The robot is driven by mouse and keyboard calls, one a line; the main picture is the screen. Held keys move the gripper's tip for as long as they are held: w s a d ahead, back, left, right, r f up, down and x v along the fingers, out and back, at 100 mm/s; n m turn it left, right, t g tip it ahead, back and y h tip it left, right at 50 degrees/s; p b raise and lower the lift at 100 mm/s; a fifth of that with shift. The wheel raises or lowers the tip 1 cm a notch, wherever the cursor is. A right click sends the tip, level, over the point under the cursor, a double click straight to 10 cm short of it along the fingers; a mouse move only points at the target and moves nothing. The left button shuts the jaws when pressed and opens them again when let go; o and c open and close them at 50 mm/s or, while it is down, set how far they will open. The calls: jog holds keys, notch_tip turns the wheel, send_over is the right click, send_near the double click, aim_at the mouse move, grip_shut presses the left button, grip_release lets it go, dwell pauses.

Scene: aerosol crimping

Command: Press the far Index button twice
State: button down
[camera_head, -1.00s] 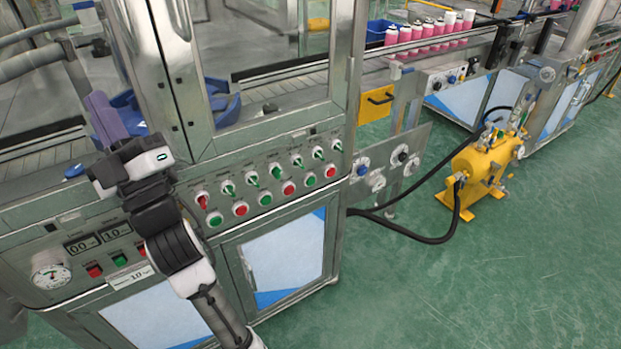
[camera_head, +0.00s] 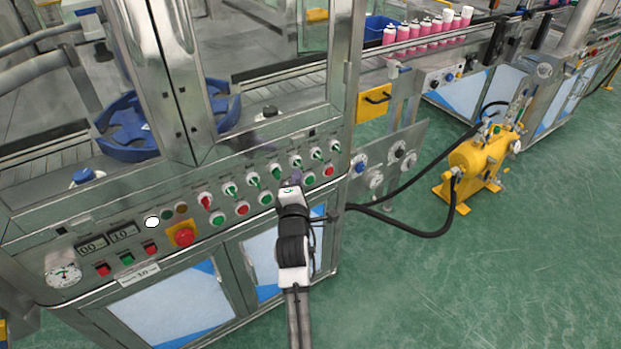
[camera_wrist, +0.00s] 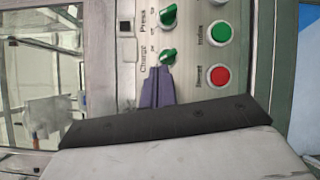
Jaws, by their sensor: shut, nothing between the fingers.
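The green button labelled Index (camera_wrist: 220,33) shows at the upper right of the wrist view, beside a red button (camera_wrist: 217,76). In the head view, a green button (camera_head: 310,179) just right of my gripper appears to be the same one. My gripper (camera_head: 296,174) is in front of the panel's right half, covering part of the lower button row. In the wrist view its purple fingers (camera_wrist: 157,88) are together and empty, below a green knob marked Charge (camera_wrist: 168,57). They appear left of the buttons in that picture. I cannot tell whether they touch the panel.
Green selector knobs (camera_head: 253,180) run above the button row. A red emergency stop (camera_head: 184,237) on yellow is further left. A yellow pump (camera_head: 480,160) with black hoses stands on the open green floor at right. Pink cans (camera_head: 415,32) line the conveyor behind.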

aim_at(310, 180)
jog(key=s+d+f+n+g+h, duration=0.1)
jog(key=d+f+g+h, duration=0.2)
jog(key=d+f, duration=0.6)
jog(key=shift+s+d+f+n+p, duration=0.25)
jog(key=shift+d+n+p, duration=0.1)
jog(key=shift+p, duration=0.1)
jog(key=shift+w+a, duration=0.1)
jog(key=w+a+b, duration=0.4)
jog(key=w+a, duration=0.1)
jog(key=w, duration=0.2)
jog(key=shift+a, duration=0.1)
dwell(1.6)
jog(key=shift+w+a, duration=0.15)
jog(key=shift+w, duration=0.15)
